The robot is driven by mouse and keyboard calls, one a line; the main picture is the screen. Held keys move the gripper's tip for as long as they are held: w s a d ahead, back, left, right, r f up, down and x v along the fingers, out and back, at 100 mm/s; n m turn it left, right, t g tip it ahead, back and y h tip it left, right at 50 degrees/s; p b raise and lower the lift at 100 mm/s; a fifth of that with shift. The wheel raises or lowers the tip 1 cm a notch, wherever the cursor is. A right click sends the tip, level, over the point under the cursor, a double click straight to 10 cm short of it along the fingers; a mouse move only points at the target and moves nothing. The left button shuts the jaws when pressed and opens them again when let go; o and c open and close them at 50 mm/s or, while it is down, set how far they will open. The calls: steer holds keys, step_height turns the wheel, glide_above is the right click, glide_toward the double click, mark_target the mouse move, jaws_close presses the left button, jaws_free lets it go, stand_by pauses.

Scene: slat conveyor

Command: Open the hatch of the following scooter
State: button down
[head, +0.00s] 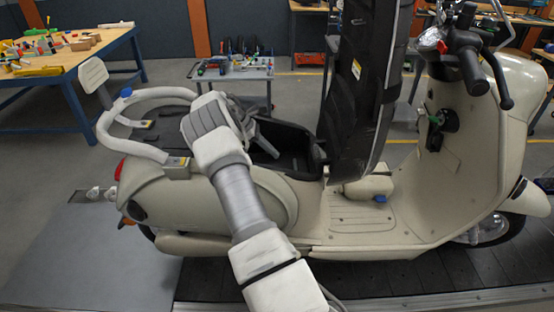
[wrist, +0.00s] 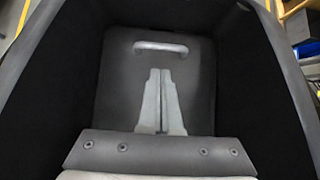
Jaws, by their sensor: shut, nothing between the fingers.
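The cream scooter (head: 400,215) stands side-on in the head view. Its black seat (head: 355,85) is raised upright, and the dark compartment (head: 295,150) under it is open at the top. In the wrist view, a grey panel (wrist: 120,85) with a light bar handle (wrist: 160,47) lies between the compartment's black walls; this looks like the hatch, and it appears closed. My gripper (wrist: 160,72) is shut and empty, pointing down toward the panel. The handle appears just beyond the fingertips, with no visible contact. In the head view, my arm hides part of the compartment.
The raised seat stands to the right of my wrist. A pale tubular rear rail (head: 130,105) curves to the left of it. A small tool table (head: 232,73) stands behind the scooter. A blue-legged workbench (head: 65,65) is at the back left.

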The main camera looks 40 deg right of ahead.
steer(key=p+x, duration=0.2)
steer(key=x, duration=0.7)
steer(key=shift+f, duration=0.1)
